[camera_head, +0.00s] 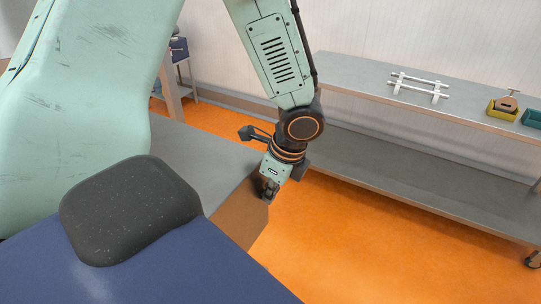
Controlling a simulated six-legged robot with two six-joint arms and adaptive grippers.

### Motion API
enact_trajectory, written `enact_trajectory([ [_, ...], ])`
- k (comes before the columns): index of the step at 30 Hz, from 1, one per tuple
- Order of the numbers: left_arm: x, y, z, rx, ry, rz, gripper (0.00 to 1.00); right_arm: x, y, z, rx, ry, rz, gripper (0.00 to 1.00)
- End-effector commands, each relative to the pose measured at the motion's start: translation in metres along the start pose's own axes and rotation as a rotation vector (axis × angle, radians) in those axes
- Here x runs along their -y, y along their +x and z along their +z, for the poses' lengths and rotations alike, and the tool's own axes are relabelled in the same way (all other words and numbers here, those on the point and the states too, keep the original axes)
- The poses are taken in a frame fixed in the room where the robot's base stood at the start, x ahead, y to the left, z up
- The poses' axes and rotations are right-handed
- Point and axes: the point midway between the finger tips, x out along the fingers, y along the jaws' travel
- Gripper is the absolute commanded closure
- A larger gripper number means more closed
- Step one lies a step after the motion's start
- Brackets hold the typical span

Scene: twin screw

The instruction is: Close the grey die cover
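I cannot make out a grey die cover for sure in the head view. My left gripper (270,190) is small and points down at the end of the arm, at the right edge of a flat grey surface (205,150). Its dark fingers are close to that edge, but I cannot tell whether they touch it. The fingers are too small to show whether they are open or shut, and I see nothing clearly held. My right gripper is not in view.
A long grey metal bench (400,110) with a lower shelf stands along the pale wall at right. The orange floor (370,240) between is clear.

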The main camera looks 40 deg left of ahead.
Motion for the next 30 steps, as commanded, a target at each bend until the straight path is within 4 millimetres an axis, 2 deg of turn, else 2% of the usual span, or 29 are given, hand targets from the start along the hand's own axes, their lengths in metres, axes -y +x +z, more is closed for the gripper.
enact_trajectory([
  [20, -0.0001, -0.0002, -0.0012, 0.001, 0.002, 0.001, 1.0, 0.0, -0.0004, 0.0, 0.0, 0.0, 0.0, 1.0],
  [30, 0.0002, -0.0032, -0.0075, 0.004, -0.002, 0.003, 1.0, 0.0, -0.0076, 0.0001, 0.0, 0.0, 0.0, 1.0],
])
